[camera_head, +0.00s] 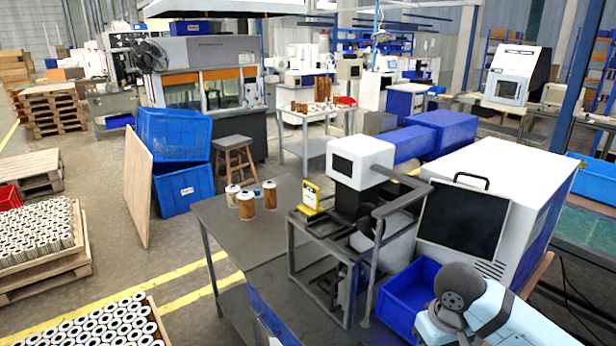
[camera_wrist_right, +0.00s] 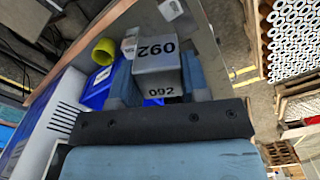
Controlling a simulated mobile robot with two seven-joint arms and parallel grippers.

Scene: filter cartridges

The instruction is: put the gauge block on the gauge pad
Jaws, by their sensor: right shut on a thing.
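In the right wrist view, my right gripper (camera_wrist_right: 157,78) is shut on a grey metal block marked 092, the gauge block (camera_wrist_right: 155,58). Its blue-grey fingers lie on both sides of the block, and the number shows on two faces. In the head view, part of my right arm comes in at the lower right; its gripper does not show there. My left gripper is in neither view. I cannot make out the gauge pad for certain in either view.
In the head view, several cartridges (camera_head: 246,204) stand on a grey table (camera_head: 213,212), beside a machine with a yellow piece (camera_head: 310,197). A blue bin (camera_head: 408,294) and a large white cabinet (camera_head: 500,190) are near my arm. A yellow cylinder (camera_wrist_right: 103,51) shows in the wrist view.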

